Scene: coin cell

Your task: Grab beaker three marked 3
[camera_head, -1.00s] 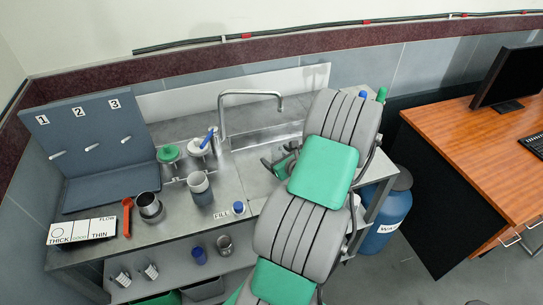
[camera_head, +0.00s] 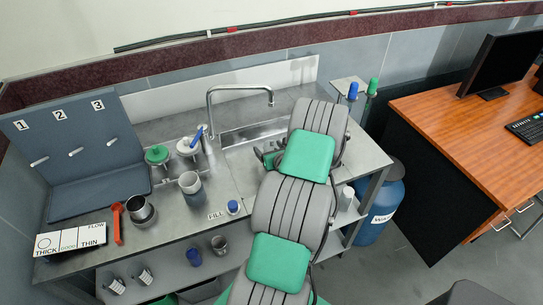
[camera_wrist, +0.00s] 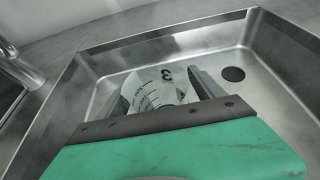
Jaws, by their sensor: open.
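A clear beaker with black graduations and a 3 on it (camera_wrist: 150,90) shows in the wrist view, inside the steel sink basin (camera_wrist: 110,62). It looks tilted or lying, and its lower part is hidden behind my gripper's dark bar and green pad. My gripper (camera_wrist: 175,88) is open, with grey fingers around the beaker's sides; I cannot tell whether they touch it. In the head view my gripper (camera_head: 268,156) is over the sink area, and my arm hides the beaker there.
A tall tap (camera_head: 240,90) stands behind the sink. Left on the counter are a grey cup (camera_head: 190,183), a metal cup (camera_head: 140,210), a green-lidded pot (camera_head: 157,154) and a numbered rack (camera_head: 70,130). A blue drum (camera_head: 378,212) and wooden desk (camera_head: 440,115) are at right.

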